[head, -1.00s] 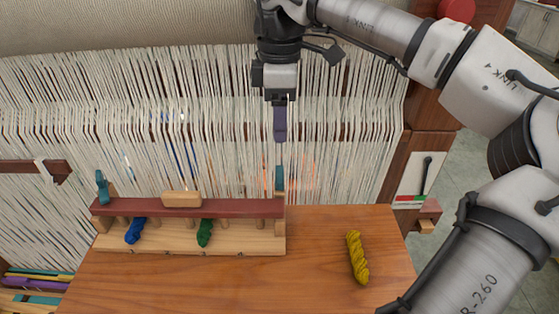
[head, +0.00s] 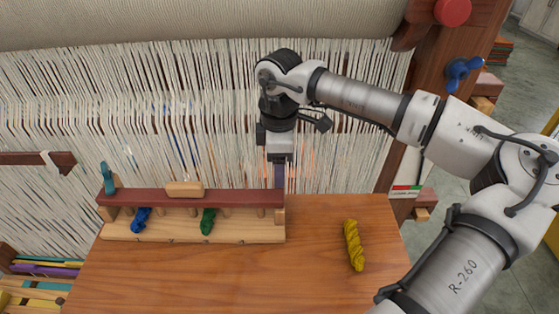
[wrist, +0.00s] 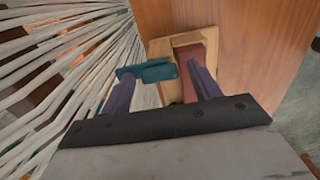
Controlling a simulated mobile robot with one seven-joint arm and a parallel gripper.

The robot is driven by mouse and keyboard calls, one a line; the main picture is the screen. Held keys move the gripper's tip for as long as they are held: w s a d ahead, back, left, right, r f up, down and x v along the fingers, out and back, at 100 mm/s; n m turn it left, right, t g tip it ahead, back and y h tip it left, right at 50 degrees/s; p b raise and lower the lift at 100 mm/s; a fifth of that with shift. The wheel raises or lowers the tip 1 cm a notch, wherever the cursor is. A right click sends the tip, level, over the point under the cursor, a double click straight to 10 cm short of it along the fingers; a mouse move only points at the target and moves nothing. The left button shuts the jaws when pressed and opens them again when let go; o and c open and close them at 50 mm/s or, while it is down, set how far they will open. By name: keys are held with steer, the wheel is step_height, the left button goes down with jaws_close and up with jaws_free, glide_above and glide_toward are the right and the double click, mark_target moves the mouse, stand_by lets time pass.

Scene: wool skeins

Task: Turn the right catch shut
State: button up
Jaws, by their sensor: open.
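The right catch (wrist: 158,71) is a teal lever at the right end of the rack's dark red bar (head: 235,198). In the wrist view it lies between the two purple fingers of my gripper (wrist: 160,74), overlapping the left fingertip; I cannot tell whether they touch. In the head view my gripper (head: 279,182) points down at that end of the bar and hides this catch. The jaws are open. The left catch (head: 109,178), also teal, stands upright at the bar's other end. The bar lies along the top of the wooden rack (head: 240,235).
A wooden handle (head: 184,188) sits on the bar. A blue skein (head: 141,220) and a green skein (head: 208,221) hang in the rack. A yellow skein (head: 354,246) lies on the table (head: 310,285). Loom threads (head: 220,110) rise close behind the rack.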

steer(key=c, duration=1)
